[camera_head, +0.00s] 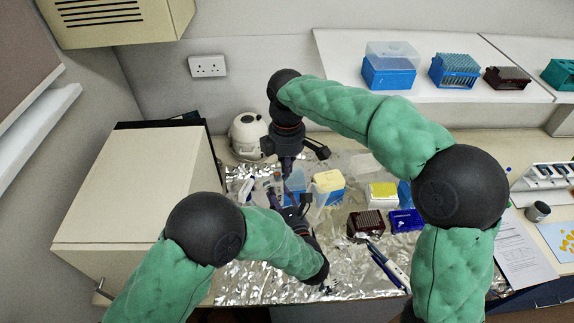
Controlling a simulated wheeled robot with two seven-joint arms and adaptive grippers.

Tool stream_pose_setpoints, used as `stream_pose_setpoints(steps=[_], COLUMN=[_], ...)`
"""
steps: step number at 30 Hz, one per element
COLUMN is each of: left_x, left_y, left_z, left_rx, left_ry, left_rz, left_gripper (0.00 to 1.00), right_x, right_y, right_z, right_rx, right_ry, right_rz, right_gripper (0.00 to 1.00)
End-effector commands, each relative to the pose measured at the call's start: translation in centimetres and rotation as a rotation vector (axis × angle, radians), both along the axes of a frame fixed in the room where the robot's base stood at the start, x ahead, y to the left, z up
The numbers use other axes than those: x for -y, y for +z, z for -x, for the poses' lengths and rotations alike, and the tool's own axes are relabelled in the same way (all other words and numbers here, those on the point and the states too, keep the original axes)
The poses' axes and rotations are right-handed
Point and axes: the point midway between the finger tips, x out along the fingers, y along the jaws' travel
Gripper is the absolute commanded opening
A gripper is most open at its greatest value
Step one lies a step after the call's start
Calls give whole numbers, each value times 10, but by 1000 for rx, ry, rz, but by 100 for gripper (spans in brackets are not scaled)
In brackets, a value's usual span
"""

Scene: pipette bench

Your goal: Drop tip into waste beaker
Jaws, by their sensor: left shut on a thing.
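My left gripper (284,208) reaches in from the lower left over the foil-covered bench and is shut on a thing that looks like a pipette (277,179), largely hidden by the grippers. My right gripper (287,167) points down from above, close behind the left one. Its fingertips are too small and crowded to tell open from shut. A clear vessel (317,205), possibly the waste beaker, stands just right of the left gripper and is partly covered. I cannot make out the tip.
Blue tip boxes, one with a pale yellow top (328,181), stand right of the grippers. A dark red rack (365,224), a blue tray (405,221) and pens (388,265) lie further right. A large beige box (130,185) bounds the left. Bare foil (245,285) lies in front.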

Motion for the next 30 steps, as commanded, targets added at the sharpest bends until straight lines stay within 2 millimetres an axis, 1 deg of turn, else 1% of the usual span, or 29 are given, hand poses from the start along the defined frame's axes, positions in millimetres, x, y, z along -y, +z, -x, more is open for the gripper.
stream_pose_setpoints(steps=[30], left_x=[0], left_y=[1], left_z=[0], left_rx=[1], left_ry=[0], left_rz=[1], left_gripper=[0], right_x=[0], right_y=[-16], right_z=[0], right_rx=[-1], right_ry=[0], right_rz=[1], right_gripper=[0])
